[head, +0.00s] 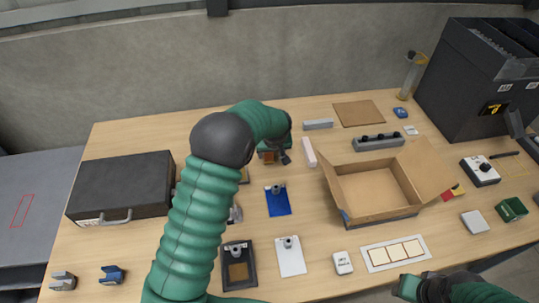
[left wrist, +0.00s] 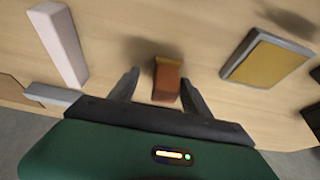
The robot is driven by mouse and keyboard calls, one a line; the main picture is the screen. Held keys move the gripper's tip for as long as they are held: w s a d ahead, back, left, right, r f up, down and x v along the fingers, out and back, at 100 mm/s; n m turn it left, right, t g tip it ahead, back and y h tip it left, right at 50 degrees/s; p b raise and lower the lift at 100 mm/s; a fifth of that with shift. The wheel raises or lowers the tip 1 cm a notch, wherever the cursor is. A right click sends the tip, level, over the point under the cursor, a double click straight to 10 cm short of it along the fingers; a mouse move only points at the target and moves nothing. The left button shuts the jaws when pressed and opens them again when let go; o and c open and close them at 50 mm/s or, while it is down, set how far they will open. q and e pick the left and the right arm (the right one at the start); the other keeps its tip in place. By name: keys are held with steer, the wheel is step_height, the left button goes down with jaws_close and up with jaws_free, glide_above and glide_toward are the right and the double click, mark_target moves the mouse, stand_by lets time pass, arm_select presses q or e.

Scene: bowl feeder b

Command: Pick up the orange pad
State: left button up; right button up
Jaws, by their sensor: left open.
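The orange pad (left wrist: 167,82) is a small orange-brown block on the wooden table, seen between the fingers in the left wrist view. In the head view only a bit of the orange pad (head: 268,158) shows beside my left gripper (head: 275,157). In the left wrist view my left gripper (left wrist: 160,78) is open, with one finger on each side of the pad. I cannot tell whether either finger touches it. My right gripper (head: 410,288) is at the bottom right of the head view, low over the table's front; its jaw state is unclear.
A white bar (head: 309,151) and a grey bar (head: 318,124) lie close to the left gripper. A yellow-faced framed plate (left wrist: 267,60) lies to the right in the left wrist view. An open cardboard box (head: 345,212) stands right of centre, a dark case (head: 120,185) at left.

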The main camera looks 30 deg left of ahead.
arm_select(q)
steer(key=shift+w+d, duration=0.1)
steer(key=shift+d, duration=0.3)
steer(key=shift+a+r, duration=0.1)
steer(key=shift+c, duration=0.9)
steer(key=shift+s+a, duration=0.2)
steer(key=shift+a, duration=0.4)
steer(key=c, duration=0.4)
steer(key=shift+a+f, duration=0.2)
steer(key=c, duration=0.5)
steer(key=shift+d, duration=0.2)
jaws_close()
steer(key=shift+w+d+r, duration=0.1)
steer(key=shift+d, duration=0.3)
steer(key=r, duration=0.9)
steer(key=shift+a+r, duration=0.25)
steer(key=shift+r, duration=0.15)
steer(key=shift+d+r, duration=0.1)
steer(key=shift+r, duration=0.05)
steer(key=shift+o, duration=1.5)
jaws_free()
jaws_close()
